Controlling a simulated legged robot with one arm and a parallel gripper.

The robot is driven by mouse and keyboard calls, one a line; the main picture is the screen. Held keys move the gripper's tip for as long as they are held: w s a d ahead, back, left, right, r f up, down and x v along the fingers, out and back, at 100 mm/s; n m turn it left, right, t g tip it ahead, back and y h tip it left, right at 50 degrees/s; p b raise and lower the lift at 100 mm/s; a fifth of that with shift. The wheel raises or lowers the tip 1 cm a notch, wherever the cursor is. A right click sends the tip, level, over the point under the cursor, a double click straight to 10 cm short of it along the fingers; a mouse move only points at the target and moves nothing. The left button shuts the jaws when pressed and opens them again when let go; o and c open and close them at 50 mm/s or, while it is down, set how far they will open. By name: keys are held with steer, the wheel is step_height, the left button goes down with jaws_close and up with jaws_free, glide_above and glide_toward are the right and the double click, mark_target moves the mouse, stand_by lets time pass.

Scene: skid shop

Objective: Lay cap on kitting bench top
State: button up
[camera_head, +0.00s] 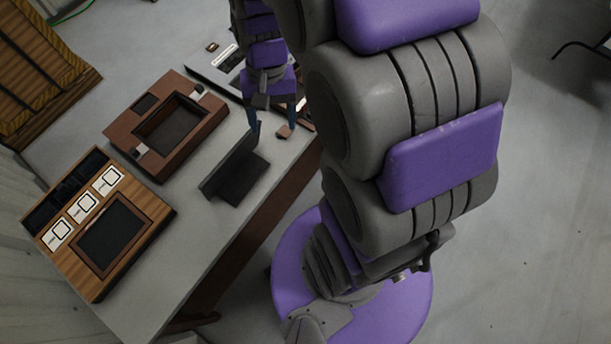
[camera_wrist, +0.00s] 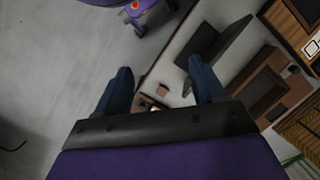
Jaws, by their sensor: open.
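My gripper (camera_head: 274,124) is open over the far right part of the grey kitting bench top (camera_head: 190,240), its two blue fingers pointing down. A small reddish-brown block (camera_head: 284,131), which may be the cap, appears on the bench top near the right finger. In the wrist view the same small block (camera_wrist: 163,92) shows between the spread fingers of my gripper (camera_wrist: 160,68), and nothing is gripped. I cannot tell the height of the fingertips above it. A small pale-and-dark item lies partly hidden at the gripper's lower edge in the wrist view.
A black angled stand (camera_head: 236,172) is close to the gripper. A reddish-brown recessed box (camera_head: 124,137) and a wooden console (camera_head: 150,205) with white cards stand on the bench. A dark panel (camera_head: 205,75) lies behind my gripper. The near bench surface is clear.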

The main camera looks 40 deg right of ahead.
steer(key=s+a+r+n+h, duration=0.1)
steer(key=s+a+r+n, duration=0.2)
steer(key=s, duration=1.3)
steer(key=shift+s+n+h, duration=0.2)
steer(key=shift+n+h, duration=0.1)
steer(key=shift+n, duration=0.8)
steer(key=shift+a, duration=0.1)
